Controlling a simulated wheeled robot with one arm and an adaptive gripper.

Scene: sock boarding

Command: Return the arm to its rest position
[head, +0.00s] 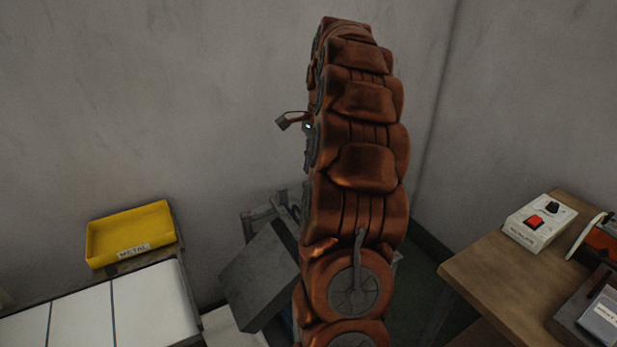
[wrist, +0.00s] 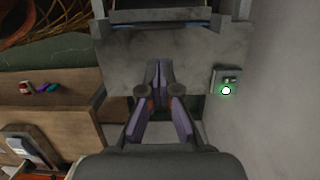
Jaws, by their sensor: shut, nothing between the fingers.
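My arm (head: 357,165) is copper-brown and stands nearly upright in the middle of the head view, folded in several bulky links. In the wrist view my gripper (wrist: 160,80) shows its purple-padded fingers, with the tips together and nothing between them. A grey metal plate lies beyond the fingertips in that view, and I cannot tell the gap to it. I cannot make out the fingers in the head view.
A yellow tray labelled METAL (head: 132,234) stands at left by a white belt (head: 150,305). A tilted grey panel (head: 260,275) is just left of my arm. A wooden table (head: 490,265) at right bears a switch box (head: 540,222). A green-lit button (wrist: 226,90) shows in the wrist view.

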